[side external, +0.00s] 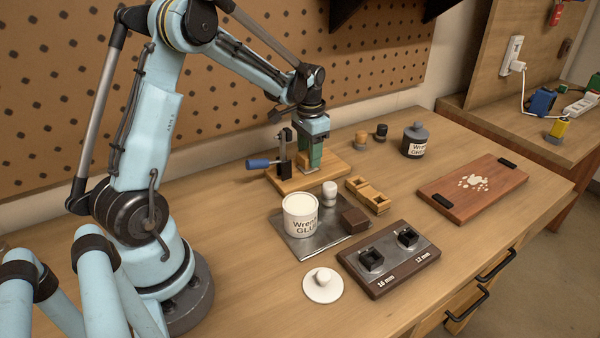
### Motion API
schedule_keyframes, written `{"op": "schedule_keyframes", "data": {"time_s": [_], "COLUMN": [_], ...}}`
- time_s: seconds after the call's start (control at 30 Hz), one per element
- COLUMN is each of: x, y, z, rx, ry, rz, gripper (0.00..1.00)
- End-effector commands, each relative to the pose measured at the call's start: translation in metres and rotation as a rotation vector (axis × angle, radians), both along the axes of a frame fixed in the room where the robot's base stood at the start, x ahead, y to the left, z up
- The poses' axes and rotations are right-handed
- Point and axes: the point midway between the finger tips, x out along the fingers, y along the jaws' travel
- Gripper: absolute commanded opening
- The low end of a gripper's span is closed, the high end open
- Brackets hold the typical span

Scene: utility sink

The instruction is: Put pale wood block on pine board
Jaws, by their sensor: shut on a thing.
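My gripper (313,165), with green fingers, points down over the pale pine board (278,183) at the back of the bench. It is shut on a small pale wood block (303,160), which is largely hidden by the fingers. The block is low over the board, beside a toggle clamp (283,156) with a blue handle. I cannot tell whether the block touches the board.
A metal tray (300,248) in front holds a glue can (300,215), a white cylinder (329,190) and a brown block (354,219). A notched wooden piece (368,195) lies right of the board. A reddish board (455,203) lies farther right.

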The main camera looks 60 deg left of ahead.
Motion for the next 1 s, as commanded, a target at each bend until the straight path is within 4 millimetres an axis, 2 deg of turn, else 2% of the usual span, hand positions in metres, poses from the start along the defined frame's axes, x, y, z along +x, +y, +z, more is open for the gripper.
{"op": "schedule_keyframes", "data": {"time_s": [0.1, 0.5, 0.53, 0.6, 0.67, 0.7, 1.0], "x": [0.0001, 0.0001, 0.0001, 0.0001, 0.0000, 0.0001, 0.0000], "y": [-0.0003, -0.0006, -0.0006, -0.0006, -0.0006, -0.0006, -0.0006], "z": [-0.0105, -0.0146, -0.0141, -0.0140, -0.0140, -0.0140, -0.0117], "rx": [0.000, 0.000, 0.000, 0.000, 0.000, 0.000, 0.000], "ry": [0.000, 0.000, 0.000, 0.000, 0.000, 0.000, 0.000], "rz": [0.000, 0.000, 0.000, 0.000, 0.000, 0.000, 0.000], "gripper": [0.01, 0.01, 0.51, 0.62, 0.71, 0.72, 0.72]}}
